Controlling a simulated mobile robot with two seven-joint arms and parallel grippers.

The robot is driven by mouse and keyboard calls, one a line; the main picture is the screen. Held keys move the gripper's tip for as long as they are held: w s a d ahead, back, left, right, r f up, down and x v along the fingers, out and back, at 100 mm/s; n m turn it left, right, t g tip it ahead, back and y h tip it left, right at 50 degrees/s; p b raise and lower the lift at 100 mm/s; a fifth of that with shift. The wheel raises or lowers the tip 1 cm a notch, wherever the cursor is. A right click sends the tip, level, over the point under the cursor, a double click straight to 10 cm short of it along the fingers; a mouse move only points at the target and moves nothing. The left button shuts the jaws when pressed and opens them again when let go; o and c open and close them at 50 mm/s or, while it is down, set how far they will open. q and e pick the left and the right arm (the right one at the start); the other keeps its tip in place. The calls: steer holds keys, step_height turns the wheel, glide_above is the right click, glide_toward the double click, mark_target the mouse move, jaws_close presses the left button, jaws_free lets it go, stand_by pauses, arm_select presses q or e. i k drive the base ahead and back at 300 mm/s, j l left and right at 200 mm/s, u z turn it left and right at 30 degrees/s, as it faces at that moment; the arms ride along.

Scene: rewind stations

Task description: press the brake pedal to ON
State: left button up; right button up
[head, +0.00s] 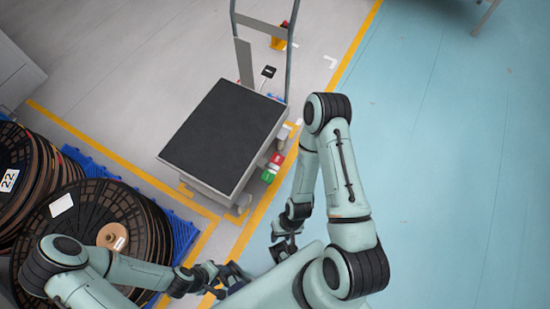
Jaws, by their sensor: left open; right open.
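A low platform cart (222,135) with a dark top stands in the upper middle of the head view. On its right side, low down, are a red pedal (277,159) and a green pedal (268,176), close together. I cannot read any marking on them. My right gripper (284,250) is open and empty, below the pedals in the picture and apart from them. My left gripper (222,285) is open and empty near the bottom edge, further from the cart. Neither gripper touches the cart.
Stacked dark reels (95,215) on a blue pallet (183,232) stand at the left, near my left arm. The cart has an upright grey handle frame (291,65) at its far end. Yellow lines (110,155) mark the grey floor. The blue floor (450,170) at right is clear.

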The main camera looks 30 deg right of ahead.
mark_target(269, 174)
steer(key=k+z, duration=0.15)
steer(key=z, duration=0.9)
steer(key=i+l+u, duration=0.2)
steer(key=u, duration=0.2)
steer(key=i+l+u, duration=0.25)
steer(key=u, duration=0.2)
steer(key=i+l+u, duration=0.25)
steer(key=l+u, duration=0.15)
